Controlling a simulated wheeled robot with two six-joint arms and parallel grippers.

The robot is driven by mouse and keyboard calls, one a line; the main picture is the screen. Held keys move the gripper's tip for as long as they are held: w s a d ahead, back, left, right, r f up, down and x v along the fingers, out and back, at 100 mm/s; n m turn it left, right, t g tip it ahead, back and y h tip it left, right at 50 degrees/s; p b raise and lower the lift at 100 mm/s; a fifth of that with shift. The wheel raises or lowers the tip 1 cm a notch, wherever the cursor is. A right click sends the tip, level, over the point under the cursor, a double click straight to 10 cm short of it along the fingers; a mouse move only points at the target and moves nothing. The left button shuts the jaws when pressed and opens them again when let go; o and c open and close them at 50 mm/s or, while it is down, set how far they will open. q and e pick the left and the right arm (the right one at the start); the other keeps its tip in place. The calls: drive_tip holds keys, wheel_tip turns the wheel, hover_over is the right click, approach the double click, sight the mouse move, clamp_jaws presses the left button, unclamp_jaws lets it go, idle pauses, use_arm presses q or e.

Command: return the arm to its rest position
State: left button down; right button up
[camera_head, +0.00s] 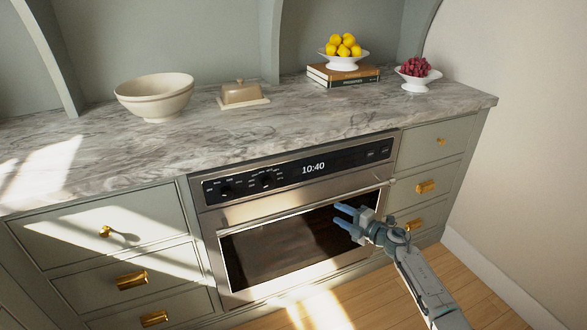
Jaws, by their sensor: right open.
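My right arm comes in from the lower right. Its gripper (343,217) is open, with two blue fingers pointing left. It shows in front of the dark window of the oven (230,217), near the right end of the oven door. Nothing shows between the fingers. I cannot tell whether the gripper touches the oven door. My left gripper is not in view.
A marble countertop (300,128) runs above the oven. On it stand cream bowls (155,97), a butter dish (241,93), a bowl of lemons (343,60) on books (343,78), and a bowl of red fruit (417,83). Drawers (437,143) flank the oven. Wooden floor (490,310) is clear at lower right.

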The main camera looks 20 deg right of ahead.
drive_tip(key=s+f+m+g+h+p, duration=0.25)
drive_tip(key=s+f+m+h, duration=0.25)
drive_tip(key=s+f+m, duration=0.5)
drive_tip(key=s+f+m+g+h+p, duration=0.2)
drive_tip(key=s+f+m+h+p, duration=0.3)
drive_tip(key=s+f, duration=0.95)
use_arm(q)
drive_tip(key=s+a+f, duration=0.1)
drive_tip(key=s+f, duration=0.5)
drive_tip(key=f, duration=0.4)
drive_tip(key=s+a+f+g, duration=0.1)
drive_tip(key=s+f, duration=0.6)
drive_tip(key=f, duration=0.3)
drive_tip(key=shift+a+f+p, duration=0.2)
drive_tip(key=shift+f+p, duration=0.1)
drive_tip(key=shift+p, duration=0.05)
use_arm(e)
drive_tip(key=s+a+f+m+g, duration=0.2)
drive_tip(key=s+f, duration=0.3)
drive_tip(key=s, duration=0.5)
drive_tip(key=s+a+f+m+g+y, duration=0.1)
drive_tip(key=s+a+f+m+g, duration=0.2)
drive_tip(key=s, duration=0.8)
drive_tip(key=s+a+f+m+g, duration=0.2)
drive_tip(key=s+a+f+g, duration=0.2)
drive_tip(key=s+f, duration=0.3)
drive_tip(key=s, duration=0.4)
drive_tip(key=shift+f+m, duration=0.3)
drive_tip(key=shift+f, duration=0.05)
drive_tip(key=shift+d, duration=0.1)
